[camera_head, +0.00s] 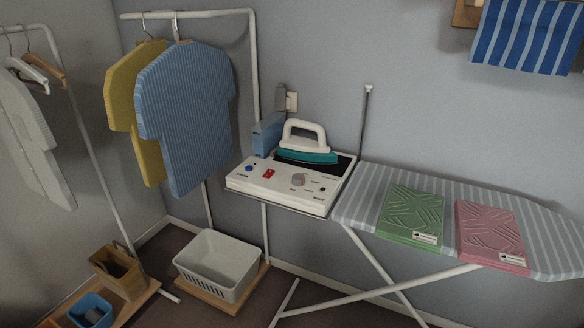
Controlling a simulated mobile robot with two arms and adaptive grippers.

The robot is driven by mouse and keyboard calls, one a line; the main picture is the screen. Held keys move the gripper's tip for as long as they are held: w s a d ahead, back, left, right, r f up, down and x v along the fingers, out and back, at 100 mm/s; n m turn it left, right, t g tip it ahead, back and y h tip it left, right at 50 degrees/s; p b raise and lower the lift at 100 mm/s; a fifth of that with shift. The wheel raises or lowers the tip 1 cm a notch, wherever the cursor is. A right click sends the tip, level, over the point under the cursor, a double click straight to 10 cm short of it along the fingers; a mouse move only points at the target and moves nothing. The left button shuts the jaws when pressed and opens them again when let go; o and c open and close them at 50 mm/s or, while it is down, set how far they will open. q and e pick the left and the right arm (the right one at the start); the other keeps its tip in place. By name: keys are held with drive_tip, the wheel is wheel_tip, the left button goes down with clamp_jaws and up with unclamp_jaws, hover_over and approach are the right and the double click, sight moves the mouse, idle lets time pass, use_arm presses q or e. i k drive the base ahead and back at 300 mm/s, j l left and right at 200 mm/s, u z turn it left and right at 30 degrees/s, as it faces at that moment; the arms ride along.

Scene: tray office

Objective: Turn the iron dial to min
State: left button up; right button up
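The iron (305,143), with a white handle and a teal body, rests on the back of a white station (270,201) at the left end of the ironing board. The station's front panel has a round grey dial (298,179), a red switch (268,174) and a blue button (249,168). The dial's pointer and the panel's markings are too small to read. Neither of my grippers shows in the head view.
The striped ironing board (360,192) holds a green folded cloth (412,213) and a pink folded cloth (490,232). A blue box (268,133) stands behind the station. Shirts (188,110) hang at left. A white basket (216,264) sits below.

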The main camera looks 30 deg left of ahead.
sight(298, 179)
drive_tip(key=i+l, duration=0.1)
drive_tip(key=i, duration=0.4)
drive_tip(key=i+u, duration=0.15)
drive_tip(key=i, duration=0.4)
